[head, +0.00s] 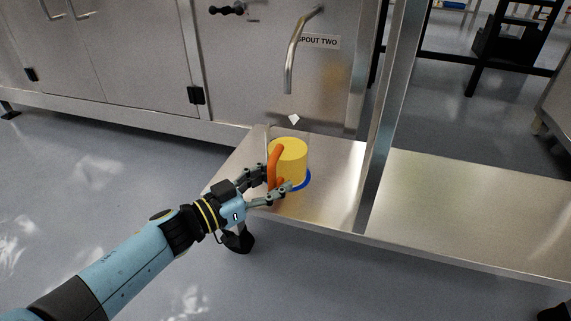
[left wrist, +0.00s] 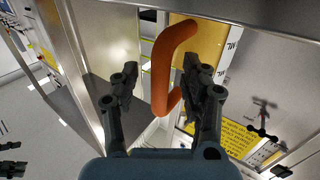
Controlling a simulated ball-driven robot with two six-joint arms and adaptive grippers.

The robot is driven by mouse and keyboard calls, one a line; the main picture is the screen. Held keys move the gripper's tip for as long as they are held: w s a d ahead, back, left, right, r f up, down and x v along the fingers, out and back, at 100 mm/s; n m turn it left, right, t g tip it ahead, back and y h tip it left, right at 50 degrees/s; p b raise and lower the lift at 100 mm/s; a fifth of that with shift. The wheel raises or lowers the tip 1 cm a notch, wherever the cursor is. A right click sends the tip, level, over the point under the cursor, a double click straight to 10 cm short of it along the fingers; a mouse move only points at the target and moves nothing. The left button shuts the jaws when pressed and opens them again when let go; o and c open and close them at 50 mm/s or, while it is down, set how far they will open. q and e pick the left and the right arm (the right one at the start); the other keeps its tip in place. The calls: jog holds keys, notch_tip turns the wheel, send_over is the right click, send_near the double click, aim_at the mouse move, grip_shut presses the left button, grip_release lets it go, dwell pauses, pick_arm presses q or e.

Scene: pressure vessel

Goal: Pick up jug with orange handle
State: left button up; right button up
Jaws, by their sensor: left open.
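The jug (head: 291,156) has a yellow body and an orange handle (head: 276,168). It stands upright on a blue ring (head: 306,180) on the metal shelf, below a spout. My left gripper (head: 279,179) is at the jug's handle side, with its fingers apart and the handle between them in the head view. In the left wrist view the orange handle (left wrist: 165,75) rises between the two open fingers (left wrist: 160,85), nearer the right one. Whether a finger touches the handle I cannot tell. My right gripper is not in view.
A bent metal spout (head: 291,55) hangs above the jug beside a "SPOUT TWO" label (head: 318,41). A metal post (head: 388,115) stands to the right. The metal shelf (head: 460,205) is bare beyond it. Steel cabinets (head: 130,60) stand behind at left.

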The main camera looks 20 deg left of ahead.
pick_arm(q)
grip_shut()
dwell(0.3)
dwell(0.5)
